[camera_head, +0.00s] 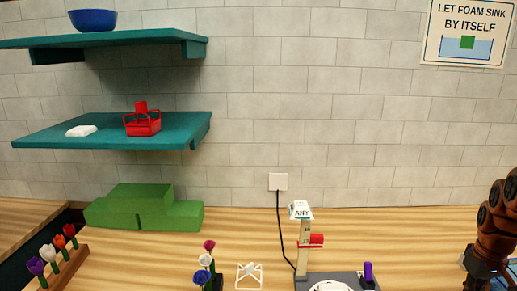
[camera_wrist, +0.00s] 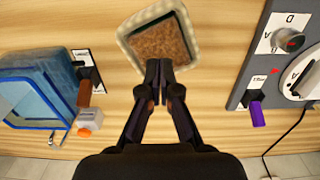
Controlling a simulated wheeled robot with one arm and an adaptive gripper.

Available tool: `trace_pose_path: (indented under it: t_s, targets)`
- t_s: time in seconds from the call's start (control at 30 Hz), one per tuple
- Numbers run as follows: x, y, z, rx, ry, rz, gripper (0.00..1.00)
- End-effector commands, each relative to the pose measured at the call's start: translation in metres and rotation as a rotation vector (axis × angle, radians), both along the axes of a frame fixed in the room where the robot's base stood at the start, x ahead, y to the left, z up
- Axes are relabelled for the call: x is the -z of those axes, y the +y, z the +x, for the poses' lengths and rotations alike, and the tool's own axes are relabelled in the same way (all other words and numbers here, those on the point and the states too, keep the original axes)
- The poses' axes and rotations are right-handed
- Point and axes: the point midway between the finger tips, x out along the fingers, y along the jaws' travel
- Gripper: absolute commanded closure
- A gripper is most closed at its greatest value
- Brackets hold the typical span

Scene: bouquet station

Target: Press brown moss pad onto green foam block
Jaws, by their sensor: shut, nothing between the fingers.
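A brown, rough-textured pad, seemingly the moss pad (camera_wrist: 160,42), lies inside a pale-rimmed square tray (camera_wrist: 124,35) at the top of the wrist view. My gripper (camera_wrist: 159,66) is shut and empty, its fingertips at the tray's near edge and overlapping the brown surface in the picture. I cannot tell whether they touch it. Green foam blocks (camera_head: 140,208) are stacked on the table at the left of the head view. My gripper does not show in the head view.
A blue-rimmed clear tank (camera_wrist: 40,95) stands left in the wrist view, beside a small white bottle with an orange part (camera_wrist: 88,122). A grey dial panel (camera_wrist: 268,50) with a purple lever (camera_wrist: 257,114) stands right. Flowers (camera_head: 52,254) stand in a wooden rack.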

Motion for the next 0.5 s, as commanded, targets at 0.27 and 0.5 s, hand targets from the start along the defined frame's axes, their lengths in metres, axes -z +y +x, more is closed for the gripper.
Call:
trace_pose_path:
  t_s: [0.27,0.5]
  targets:
    - [-0.012,0.000,0.000,0.000,0.000,0.000,1.00]
    - [-0.022,0.000,0.000,0.000,-0.001,0.000,1.00]
